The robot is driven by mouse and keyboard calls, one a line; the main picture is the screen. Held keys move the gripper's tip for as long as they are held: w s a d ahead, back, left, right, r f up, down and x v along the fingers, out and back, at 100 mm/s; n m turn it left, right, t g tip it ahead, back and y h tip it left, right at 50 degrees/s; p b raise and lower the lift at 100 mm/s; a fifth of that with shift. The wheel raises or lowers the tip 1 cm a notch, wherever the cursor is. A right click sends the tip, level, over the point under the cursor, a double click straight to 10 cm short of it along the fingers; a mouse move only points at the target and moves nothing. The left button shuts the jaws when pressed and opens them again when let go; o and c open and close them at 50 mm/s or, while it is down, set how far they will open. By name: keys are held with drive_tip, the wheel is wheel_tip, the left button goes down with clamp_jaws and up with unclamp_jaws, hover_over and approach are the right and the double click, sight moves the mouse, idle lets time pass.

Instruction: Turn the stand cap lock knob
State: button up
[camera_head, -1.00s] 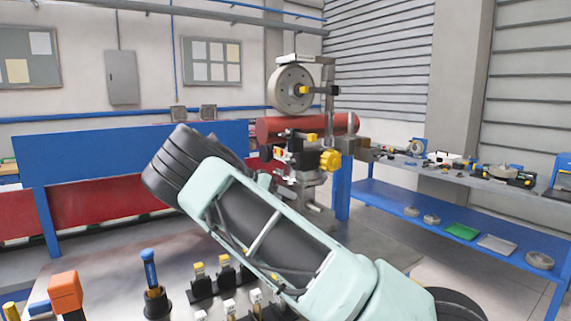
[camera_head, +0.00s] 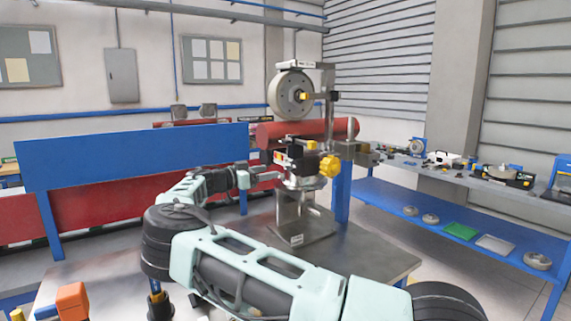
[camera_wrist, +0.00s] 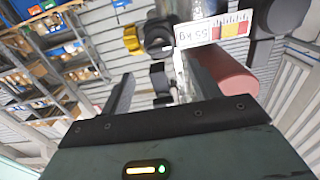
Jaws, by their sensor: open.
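A metal stand (camera_head: 292,215) rises from a steel table. A large yellow lobed knob (camera_head: 330,166) sits on the right of its black clamp block (camera_head: 297,153). A smaller yellow knob (camera_head: 303,97) is at the hub of the grey wheel (camera_head: 285,92) higher up. I cannot tell which is the stand cap lock knob. My gripper (camera_head: 258,178) is left of the stand, pointing right at it, apart from both knobs. It is open and empty. In the wrist view, a yellow knob (camera_wrist: 132,38) shows beyond my gripper (camera_wrist: 152,88), to the upper left.
A red cylinder (camera_head: 343,127) lies behind the stand; it also shows in the wrist view (camera_wrist: 225,72). A weight label (camera_wrist: 212,27) is close above the fingers. A blue panel (camera_head: 120,155) stands behind my arm. A blue shelf bench (camera_head: 470,222) is at right.

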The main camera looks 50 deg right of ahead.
sight(287, 168)
drive_tip(key=p+x, duration=0.3)
drive_tip(key=x, duration=0.5)
drive_tip(key=shift+d, duration=0.1)
drive_tip(key=c, duration=1)
